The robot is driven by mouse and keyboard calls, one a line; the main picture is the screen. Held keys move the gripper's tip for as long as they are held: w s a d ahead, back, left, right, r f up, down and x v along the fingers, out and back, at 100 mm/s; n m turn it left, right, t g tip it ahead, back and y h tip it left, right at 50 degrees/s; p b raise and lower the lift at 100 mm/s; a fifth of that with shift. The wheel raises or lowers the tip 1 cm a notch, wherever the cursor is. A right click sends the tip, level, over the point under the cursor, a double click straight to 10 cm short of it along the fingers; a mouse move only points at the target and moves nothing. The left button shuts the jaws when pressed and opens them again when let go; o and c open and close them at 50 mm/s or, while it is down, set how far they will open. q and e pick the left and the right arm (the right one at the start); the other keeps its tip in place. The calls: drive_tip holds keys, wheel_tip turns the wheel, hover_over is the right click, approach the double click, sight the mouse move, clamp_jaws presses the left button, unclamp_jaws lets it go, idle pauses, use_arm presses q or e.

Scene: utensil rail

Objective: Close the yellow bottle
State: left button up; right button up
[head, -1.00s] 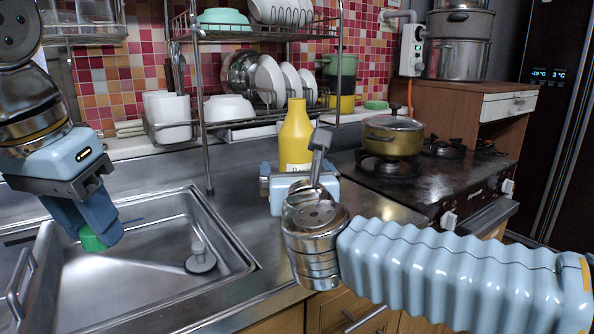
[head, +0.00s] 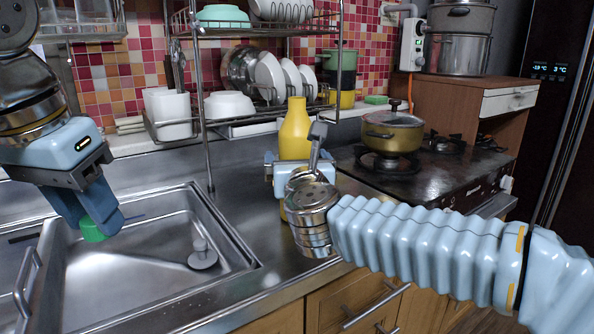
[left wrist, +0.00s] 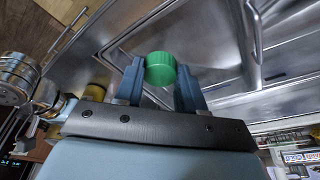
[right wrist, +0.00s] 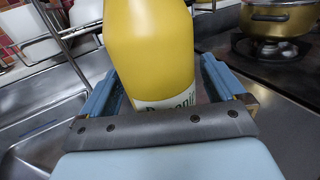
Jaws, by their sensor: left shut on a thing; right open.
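The yellow bottle (head: 294,130) stands upright on the counter right of the sink. It fills the middle of the right wrist view (right wrist: 150,50), where part of a white label shows. My right gripper (right wrist: 158,90) is open, with one finger on each side of the bottle; in the head view my right wrist hides its lower part. My left gripper (head: 95,222) is shut on a green cap (head: 94,231) and holds it above the sink. The left wrist view shows the cap (left wrist: 160,69) between the fingertips. The left gripper is well left of the bottle.
A steel sink (head: 160,275) lies below my left gripper. A dish rack (head: 207,120) with bowls and plates stands behind the bottle. A stove with a yellow lidded pot (head: 392,135) is to the right. Bare counter lies between sink and bottle.

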sight(299, 148)
drive_tip(key=shift+c, duration=0.2)
drive_tip(key=c, duration=1.2)
drive_tip(key=shift+r, duration=0.1)
